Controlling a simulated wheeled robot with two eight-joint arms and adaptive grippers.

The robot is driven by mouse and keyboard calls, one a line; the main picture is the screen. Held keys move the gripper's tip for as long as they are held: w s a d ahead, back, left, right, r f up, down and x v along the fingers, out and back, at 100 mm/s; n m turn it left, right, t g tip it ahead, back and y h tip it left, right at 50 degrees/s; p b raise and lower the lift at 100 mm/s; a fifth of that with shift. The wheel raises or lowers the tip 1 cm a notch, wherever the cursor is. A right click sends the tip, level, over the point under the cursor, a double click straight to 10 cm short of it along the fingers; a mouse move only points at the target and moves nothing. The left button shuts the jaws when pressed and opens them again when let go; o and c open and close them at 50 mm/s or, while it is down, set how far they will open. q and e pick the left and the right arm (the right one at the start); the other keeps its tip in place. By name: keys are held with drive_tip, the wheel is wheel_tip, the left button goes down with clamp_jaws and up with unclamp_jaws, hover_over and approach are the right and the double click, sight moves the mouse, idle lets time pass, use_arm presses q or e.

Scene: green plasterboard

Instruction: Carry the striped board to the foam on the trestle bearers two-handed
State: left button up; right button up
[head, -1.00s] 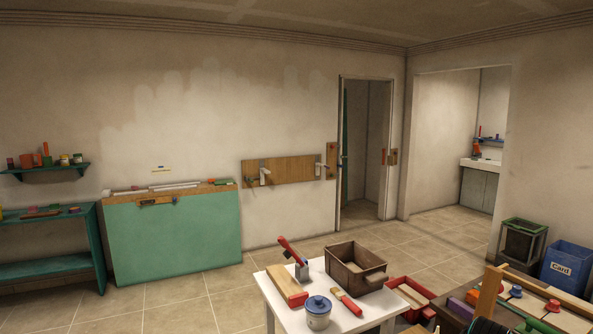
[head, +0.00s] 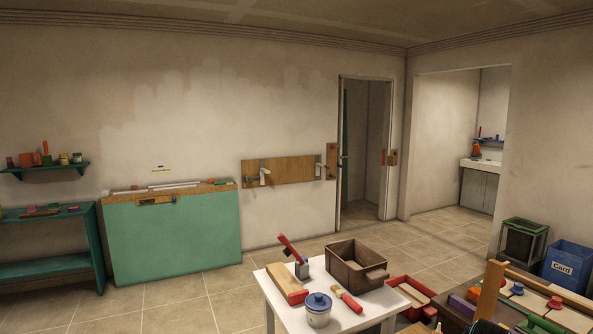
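No striped board shows clearly in the head view, and I cannot make out foam or trestle bearers. A large green panel (head: 175,242) stands upright against the far wall at the left, with no stripes that I can see. A brown ledge with white strips lies along its top. Neither of my grippers is in view.
A white table (head: 285,316) in front holds a brown box (head: 357,267), a lidded jar (head: 318,310) and tools. A red tray (head: 411,297), a blue bin (head: 566,265) and a green bench (head: 52,245) stand around. Tiled floor (head: 190,305) is clear before the panel.

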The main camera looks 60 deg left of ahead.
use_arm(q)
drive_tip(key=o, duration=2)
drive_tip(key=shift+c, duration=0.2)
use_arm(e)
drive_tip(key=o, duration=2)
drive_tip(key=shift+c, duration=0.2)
